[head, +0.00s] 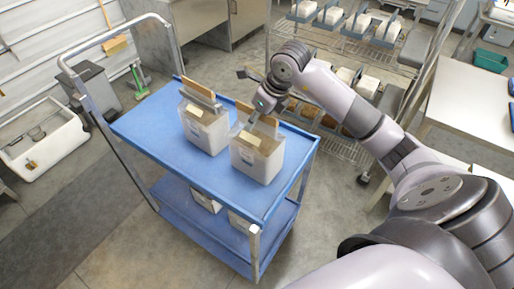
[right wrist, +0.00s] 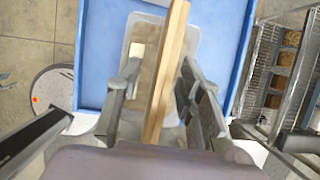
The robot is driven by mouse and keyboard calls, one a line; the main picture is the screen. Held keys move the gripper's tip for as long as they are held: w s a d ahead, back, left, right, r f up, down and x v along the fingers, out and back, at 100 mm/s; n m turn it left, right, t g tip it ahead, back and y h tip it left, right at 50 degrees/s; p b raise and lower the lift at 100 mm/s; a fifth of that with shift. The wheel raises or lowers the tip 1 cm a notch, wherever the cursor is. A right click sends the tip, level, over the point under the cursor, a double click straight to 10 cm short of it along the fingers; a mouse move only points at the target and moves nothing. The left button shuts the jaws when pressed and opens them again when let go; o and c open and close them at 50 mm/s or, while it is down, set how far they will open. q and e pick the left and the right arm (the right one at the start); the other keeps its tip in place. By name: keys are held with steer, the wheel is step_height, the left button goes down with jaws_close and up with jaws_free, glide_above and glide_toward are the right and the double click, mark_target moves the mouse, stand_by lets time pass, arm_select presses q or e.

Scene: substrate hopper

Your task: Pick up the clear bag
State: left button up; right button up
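Two clear bags with pale contents stand upright side by side on the blue cart's top shelf: a left bag (head: 207,133) and a right bag (head: 258,162). Each has a tan label and a tan strip along its top. My right gripper (head: 261,113) is at the top of the right bag. In the right wrist view, my right gripper (right wrist: 158,88) has its fingers apart on either side of the tan strip (right wrist: 166,75), with gaps showing. The bag (right wrist: 145,30) lies beneath, partly hidden by strip and fingers. My left gripper is not in view.
The blue cart (head: 150,125) has a raised metal handle at left and more bags on its lower shelf. A wire rack (head: 330,60) with several bags stands behind. A white tub (head: 45,145) is at far left, and a table (head: 470,100) at right.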

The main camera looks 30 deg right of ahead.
jaws_close()
stand_by(0.5)
stand_by(0.3)
steer(key=shift+w+r, duration=0.15)
